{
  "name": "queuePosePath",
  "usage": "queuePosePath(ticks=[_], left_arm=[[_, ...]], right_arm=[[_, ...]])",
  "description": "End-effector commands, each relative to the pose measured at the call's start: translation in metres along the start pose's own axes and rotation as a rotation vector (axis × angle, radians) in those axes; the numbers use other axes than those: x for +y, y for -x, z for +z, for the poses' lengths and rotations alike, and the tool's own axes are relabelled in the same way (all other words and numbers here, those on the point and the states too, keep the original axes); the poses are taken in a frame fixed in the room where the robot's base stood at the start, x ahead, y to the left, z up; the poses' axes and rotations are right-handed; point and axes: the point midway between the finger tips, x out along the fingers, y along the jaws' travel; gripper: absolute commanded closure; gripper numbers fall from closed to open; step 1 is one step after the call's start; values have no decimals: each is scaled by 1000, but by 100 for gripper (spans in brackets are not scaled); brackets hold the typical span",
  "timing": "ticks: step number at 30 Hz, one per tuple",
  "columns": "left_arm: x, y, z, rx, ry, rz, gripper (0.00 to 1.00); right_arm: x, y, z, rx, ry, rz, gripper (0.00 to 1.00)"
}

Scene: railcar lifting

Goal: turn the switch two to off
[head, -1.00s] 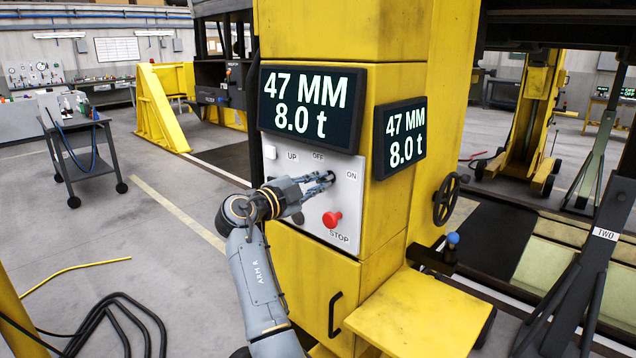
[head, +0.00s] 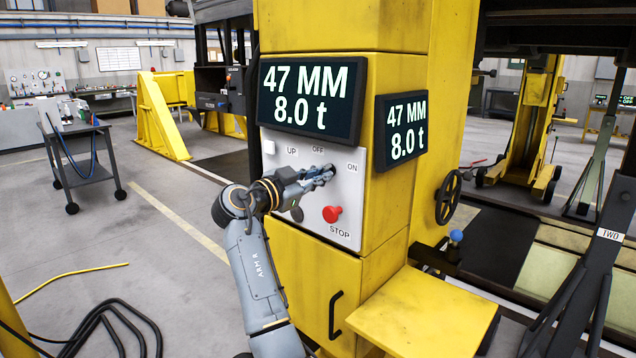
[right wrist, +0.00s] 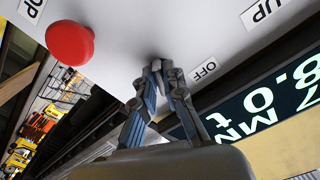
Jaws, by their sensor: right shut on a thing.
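My right gripper (head: 328,172) reaches in from the left to the grey control panel (head: 347,215) on the yellow column. Its fingers are shut on the switch, at the spot between the OFF and ON labels. The fingers hide nearly all of the switch, so I cannot tell which way it points. In the right wrist view my right gripper (right wrist: 160,66) has its fingertips together against the panel face, just beside the OFF label (right wrist: 205,70). My left gripper is not in view.
A red STOP button (head: 332,214) sits close below the fingers. Two displays, a front one (head: 311,98) and a side one (head: 401,130), read 47 MM and 8.0 t. A handwheel (head: 448,198) and a yellow ledge (head: 425,312) are to the right. A stand at right bears the label TWO (head: 609,235).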

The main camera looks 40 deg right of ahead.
Motion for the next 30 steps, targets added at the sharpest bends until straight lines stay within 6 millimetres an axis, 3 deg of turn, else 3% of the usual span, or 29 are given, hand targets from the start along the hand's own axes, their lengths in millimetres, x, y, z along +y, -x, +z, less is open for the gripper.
queuePosePath(ticks=[15, 30], left_arm=[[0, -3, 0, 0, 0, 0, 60], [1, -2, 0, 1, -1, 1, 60]], right_arm=[[1, 0, 0, 0, 376, 1, 100], [2, 0, -1, 0, 468, 0, 100]])
